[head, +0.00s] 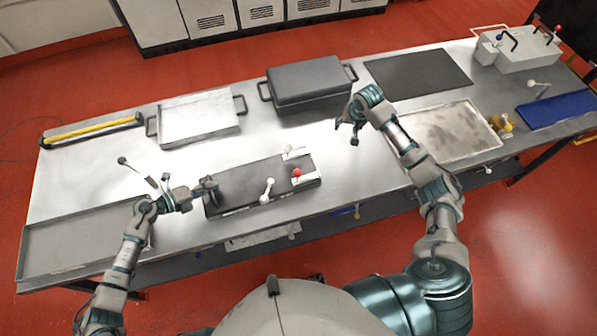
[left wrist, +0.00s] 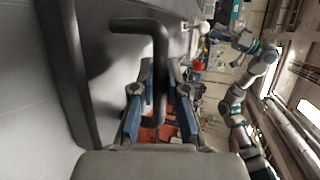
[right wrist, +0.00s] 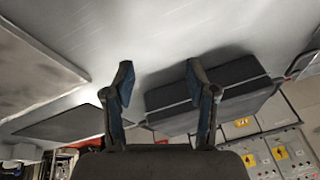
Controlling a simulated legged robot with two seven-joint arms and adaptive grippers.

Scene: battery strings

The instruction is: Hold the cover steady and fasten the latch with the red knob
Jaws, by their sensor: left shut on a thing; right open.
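The dark grey cover (head: 240,180) lies on the front middle of the steel table. The red knob (head: 297,173) is at its right end, beside a white knob. A latch lever with a white knob (head: 267,190) rises at its front edge. My left gripper (head: 207,188) is at the cover's left end. In the left wrist view its blue-padded fingers (left wrist: 160,105) are shut on the dark bar handle (left wrist: 158,60). My right gripper (head: 350,126) is open and empty above the table, behind and right of the red knob; its spread fingers (right wrist: 160,85) show in the right wrist view.
A dark lidded box (head: 308,82) and a light lidded tray (head: 200,116) stand behind. A dark mat (head: 418,72) and a steel tray (head: 445,132) lie to the right. A shallow tray (head: 85,240) is front left. A dark-knobbed lever (head: 123,160) stands by my left arm.

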